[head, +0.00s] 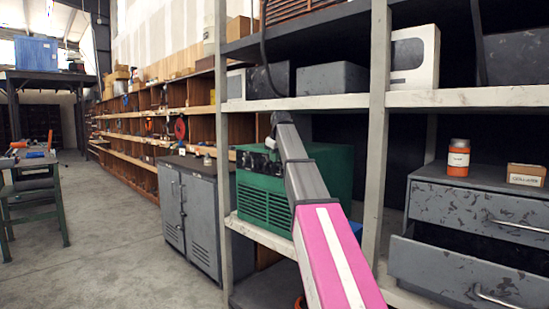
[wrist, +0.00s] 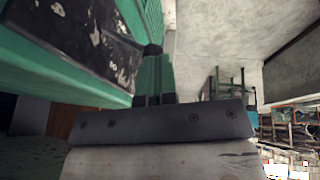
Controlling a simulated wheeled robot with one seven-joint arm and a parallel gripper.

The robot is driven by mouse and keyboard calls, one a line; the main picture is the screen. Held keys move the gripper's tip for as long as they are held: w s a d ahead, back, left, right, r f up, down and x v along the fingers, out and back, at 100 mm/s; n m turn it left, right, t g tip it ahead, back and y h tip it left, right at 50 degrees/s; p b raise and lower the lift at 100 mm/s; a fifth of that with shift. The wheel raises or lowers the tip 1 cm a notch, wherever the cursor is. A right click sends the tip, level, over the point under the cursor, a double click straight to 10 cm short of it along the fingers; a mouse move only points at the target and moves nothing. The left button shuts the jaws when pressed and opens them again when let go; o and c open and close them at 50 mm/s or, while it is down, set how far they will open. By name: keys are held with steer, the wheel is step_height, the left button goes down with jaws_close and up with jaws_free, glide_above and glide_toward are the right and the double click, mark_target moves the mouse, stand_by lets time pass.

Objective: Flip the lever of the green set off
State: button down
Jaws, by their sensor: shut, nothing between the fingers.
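The green set (head: 262,196) is a green box with a louvred lower front, on a shelf of the grey rack. Its dark upper front panel (head: 257,160) carries small fittings; I cannot make out which is the lever. My arm crosses in front of the set and hides part of it. In the wrist view the green body (wrist: 40,62) and a worn black panel (wrist: 98,42) fill the upper left. My gripper (wrist: 153,52) is shut and empty, its tips close beside that panel's edge; I cannot tell whether they touch. In the head view I cannot make the fingertips out.
A rack post (head: 377,130) stands right of the set, and a shelf board (head: 300,103) runs above it. A grey cabinet (head: 190,215) stands to the left. Drawers (head: 470,210) with an orange jar (head: 458,158) are at right. The floor (head: 110,240) at left is clear.

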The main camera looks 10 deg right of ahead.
steer(key=shift+s+a+f, duration=0.15)
steer(key=shift+f, duration=0.05)
steer(key=shift+a+f+t+h, duration=0.1)
steer(key=shift+f+t+h, duration=0.05)
steer(key=shift+t+h, duration=0.15)
step_height(320, 180, down, 6)
steer(key=s+a+n+t+h, duration=0.1)
steer(key=t+h, duration=0.3)
steer(key=h, duration=0.1)
steer(key=shift+a+f+n+t, duration=0.15)
steer(key=shift+f+n+t, duration=0.05)
steer(key=shift+n+t, duration=0.2)
steer(key=shift+r, duration=0.8)
